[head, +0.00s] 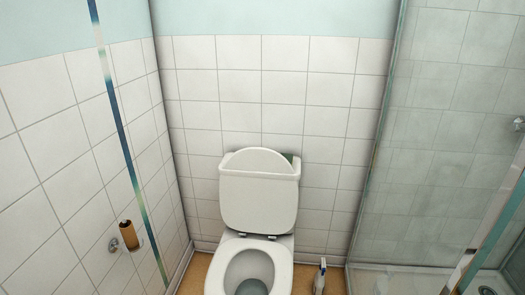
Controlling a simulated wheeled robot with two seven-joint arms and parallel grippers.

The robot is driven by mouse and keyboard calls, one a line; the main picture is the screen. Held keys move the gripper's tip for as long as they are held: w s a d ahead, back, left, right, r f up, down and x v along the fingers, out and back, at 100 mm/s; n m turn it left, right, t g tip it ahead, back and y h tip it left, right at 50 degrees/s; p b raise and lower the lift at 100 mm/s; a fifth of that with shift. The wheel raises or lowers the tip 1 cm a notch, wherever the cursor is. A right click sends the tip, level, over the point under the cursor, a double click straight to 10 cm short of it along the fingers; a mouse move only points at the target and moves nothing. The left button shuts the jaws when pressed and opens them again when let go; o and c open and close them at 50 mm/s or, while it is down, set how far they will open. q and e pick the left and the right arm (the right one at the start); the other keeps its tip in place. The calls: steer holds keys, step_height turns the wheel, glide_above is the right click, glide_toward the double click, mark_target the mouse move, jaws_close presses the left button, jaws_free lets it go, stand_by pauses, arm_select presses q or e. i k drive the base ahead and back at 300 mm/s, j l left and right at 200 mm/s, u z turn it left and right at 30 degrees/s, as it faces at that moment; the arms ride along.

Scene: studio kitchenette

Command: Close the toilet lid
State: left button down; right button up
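The white toilet lid (258,203) stands upright at the back of the toilet, leaning against the cistern behind it. Two dark hinges show at its lower edge. The white toilet seat (217,277) lies down on the bowl, and the open bowl (250,268) is visible through its ring. The front of the toilet is cut off by the bottom of the head view. Neither of my grippers is in view.
A toilet roll holder with a brown roll (129,235) is on the left wall. A glass shower enclosure (430,170) fills the right side. Brown floor shows narrowly beside the toilet.

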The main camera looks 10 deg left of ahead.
mark_target(258, 189)
steer(key=i+j, duration=0.35)
steer(key=j, duration=0.15)
steer(key=i+j+z, duration=0.15)
steer(key=z, duration=0.2)
steer(key=i+j+z, duration=0.15)
steer(key=j+z, duration=0.6)
steer(key=z, duration=0.25)
steer(key=i+j, duration=0.05)
